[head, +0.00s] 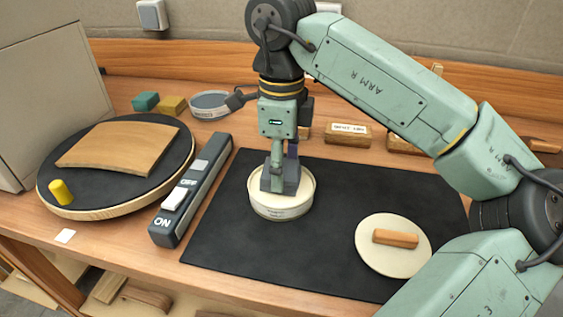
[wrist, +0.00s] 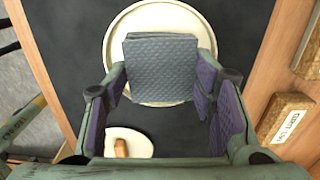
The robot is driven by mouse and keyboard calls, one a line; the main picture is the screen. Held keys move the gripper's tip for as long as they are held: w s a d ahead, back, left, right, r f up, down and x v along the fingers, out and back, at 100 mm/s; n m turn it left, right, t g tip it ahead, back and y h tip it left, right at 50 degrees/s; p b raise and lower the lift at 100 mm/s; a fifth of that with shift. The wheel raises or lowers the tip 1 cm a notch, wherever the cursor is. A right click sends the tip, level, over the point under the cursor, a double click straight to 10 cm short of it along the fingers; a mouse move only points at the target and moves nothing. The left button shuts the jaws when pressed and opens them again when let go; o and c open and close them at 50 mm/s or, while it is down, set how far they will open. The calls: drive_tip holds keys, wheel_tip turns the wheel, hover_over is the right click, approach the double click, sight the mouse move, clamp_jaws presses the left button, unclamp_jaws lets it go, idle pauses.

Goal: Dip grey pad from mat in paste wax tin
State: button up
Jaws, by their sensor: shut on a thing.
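The round cream paste wax tin (head: 281,209) stands open on the black mat (head: 330,180). My gripper (head: 279,178) points down over it, shut on the grey pad (head: 283,187). The pad's lower part is inside the tin's rim; I cannot tell whether it touches the wax. In the wrist view the quilted grey pad (wrist: 162,66) sits between the fingertips of my gripper (wrist: 163,85) and covers much of the tin (wrist: 118,42).
A cream disc with a wooden handle (head: 393,258) lies at the mat's right. A long ON/OFF switch box (head: 190,190) is left of the mat. Further left, a round black-topped board (head: 110,195) bears a curved wooden piece (head: 118,147) and a yellow cylinder (head: 61,192). Labelled blocks (head: 347,133) stand behind.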

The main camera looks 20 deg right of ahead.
drive_tip(key=shift+f+b, duration=0.6)
idle(1.8)
drive_tip(key=shift+r, duration=0.15)
drive_tip(key=shift+r+p, duration=2.45)
drive_tip(key=shift+r, duration=1)
